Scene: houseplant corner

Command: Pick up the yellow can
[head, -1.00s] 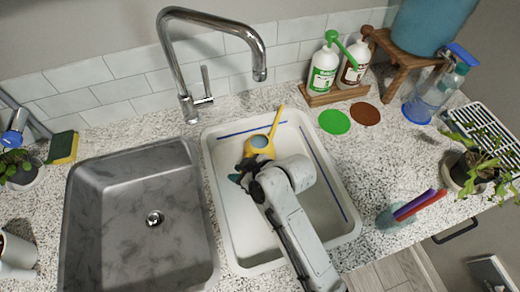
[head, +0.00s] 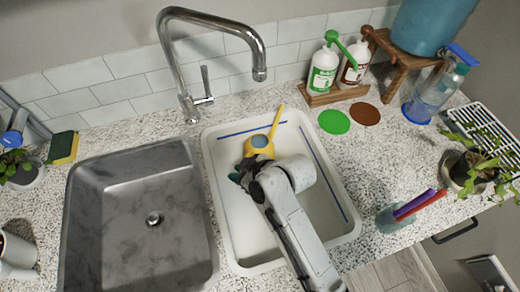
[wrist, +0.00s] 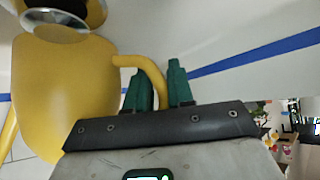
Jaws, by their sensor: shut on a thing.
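The yellow can (head: 262,150) is a small watering can with a long thin spout. It stands in the white basin (head: 235,255), towards the back. My gripper (head: 243,174) is at the can's near side, partly hidden by my wrist in the head view. In the wrist view the can's round body (wrist: 62,90) fills the left. Its curved handle (wrist: 150,75) passes between the green fingertips of my gripper (wrist: 160,84), which are shut on it. The can looks upright, and whether its base touches the basin floor is hidden.
A steel sink (head: 140,225) lies left of the basin, with a tall faucet (head: 215,25) behind. Two pump bottles (head: 323,70) stand on a wooden tray at the back right. A potted plant (head: 470,170) and a purple-and-red brush (head: 420,204) are on the right counter.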

